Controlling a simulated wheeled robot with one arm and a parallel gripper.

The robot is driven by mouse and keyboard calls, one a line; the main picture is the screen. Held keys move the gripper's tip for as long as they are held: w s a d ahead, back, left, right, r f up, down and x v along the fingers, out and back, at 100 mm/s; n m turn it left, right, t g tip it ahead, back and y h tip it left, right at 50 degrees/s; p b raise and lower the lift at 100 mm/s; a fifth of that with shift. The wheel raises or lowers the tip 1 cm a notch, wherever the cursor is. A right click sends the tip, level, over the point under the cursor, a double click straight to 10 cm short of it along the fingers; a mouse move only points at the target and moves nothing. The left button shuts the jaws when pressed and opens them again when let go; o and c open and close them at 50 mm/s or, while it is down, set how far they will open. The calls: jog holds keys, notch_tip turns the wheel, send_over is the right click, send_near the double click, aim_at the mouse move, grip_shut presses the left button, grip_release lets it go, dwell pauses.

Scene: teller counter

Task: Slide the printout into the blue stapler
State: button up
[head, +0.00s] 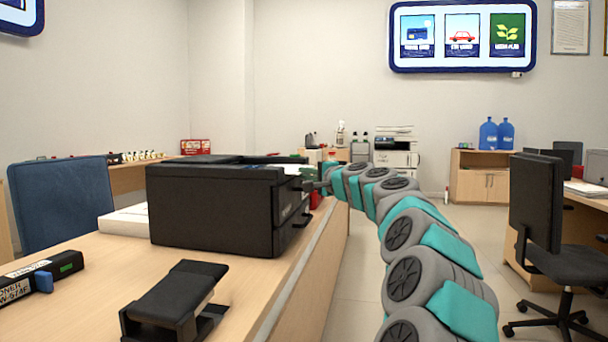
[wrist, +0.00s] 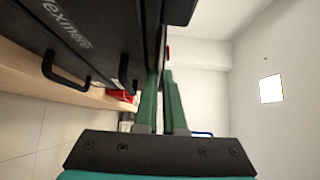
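A black printer (head: 215,205) stands on the desk, and a small patch of white (head: 297,169) that may be paper shows at its top right edge. My gripper (head: 318,185) is beside the printer's right side. In the wrist view its two green fingers (wrist: 164,85) come close together next to the dark printer front (wrist: 75,35); I cannot tell whether they touch or hold a thin sheet. No printout is clearly seen. At the left, a black device with a blue part (head: 42,281) and a lettered label may be the blue stapler.
A black stapler-like or punch-like device (head: 175,298) stands at the desk's (head: 100,310) front. White stacked paper (head: 125,220) lies left of the printer. A blue chair (head: 62,203) is behind the desk. Open floor (head: 350,290) lies right of the desk; a black office chair (head: 545,240) stands farther right.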

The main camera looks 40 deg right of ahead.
grip_shut()
dwell(0.6)
jog(key=s+a+r+p, duration=0.1)
jog(key=s+r+p, duration=0.4)
jog(key=s, duration=0.9)
notch_tip(320, 180, up, 2)
jog(key=shift+r, duration=0.25)
dwell(0.6)
